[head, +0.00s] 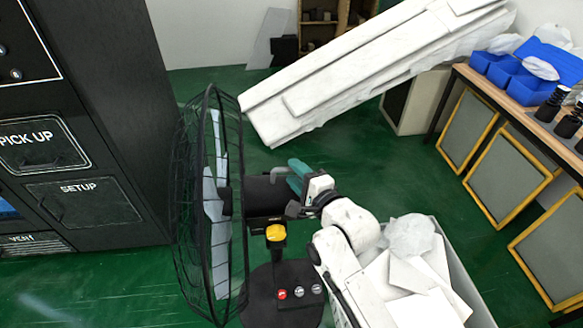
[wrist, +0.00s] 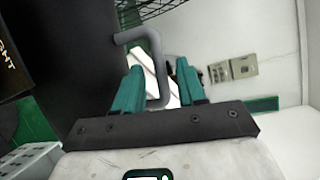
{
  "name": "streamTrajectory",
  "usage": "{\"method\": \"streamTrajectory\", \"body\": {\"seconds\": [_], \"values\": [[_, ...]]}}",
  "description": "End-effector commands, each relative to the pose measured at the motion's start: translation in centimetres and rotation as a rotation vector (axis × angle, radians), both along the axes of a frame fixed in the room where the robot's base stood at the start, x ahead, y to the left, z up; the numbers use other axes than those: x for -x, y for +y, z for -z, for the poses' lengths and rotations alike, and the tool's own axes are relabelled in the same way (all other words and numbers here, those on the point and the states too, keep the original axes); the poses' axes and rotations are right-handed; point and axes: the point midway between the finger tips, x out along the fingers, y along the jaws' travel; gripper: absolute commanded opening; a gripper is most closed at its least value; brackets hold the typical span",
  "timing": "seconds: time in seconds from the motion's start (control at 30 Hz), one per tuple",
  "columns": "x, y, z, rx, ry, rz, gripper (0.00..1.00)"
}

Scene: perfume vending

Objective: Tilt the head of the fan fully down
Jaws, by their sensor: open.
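The black fan (head: 240,190) stands in the middle of the head view, its round wire cage upright and facing left. Its dark motor housing (head: 262,194) points right, above a yellow knob (head: 275,233) and a base with several buttons. My gripper (head: 296,178), with teal fingers, is at the back end of the housing. In the wrist view, my gripper (wrist: 157,82) is open, and a grey bent handle (wrist: 152,45) on the dark housing (wrist: 95,60) reaches between the fingers. I cannot tell whether either finger touches the handle.
A black vending cabinet (head: 80,120) stands left behind the fan. A crate (head: 466,275) of white pieces is right of my arm. A large white slab (head: 375,70) leans behind. A wooden table (head: 520,110) with blue bins (head: 525,75) is at the right. Green floor is open between.

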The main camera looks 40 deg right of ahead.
Motion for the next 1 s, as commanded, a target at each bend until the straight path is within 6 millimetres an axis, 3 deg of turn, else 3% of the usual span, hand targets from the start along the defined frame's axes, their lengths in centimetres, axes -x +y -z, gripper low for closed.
{"method": "streamTrajectory", "body": {"seconds": [0.2,0.53,1.0], "values": [[-2.1,-0.3,0.2,0.0,-0.001,-0.001,0.4],[-2.4,-0.4,0.3,0.0,0.0,-0.001,0.4],[-2.3,-0.4,0.3,0.001,0.001,0.0,0.0]]}}
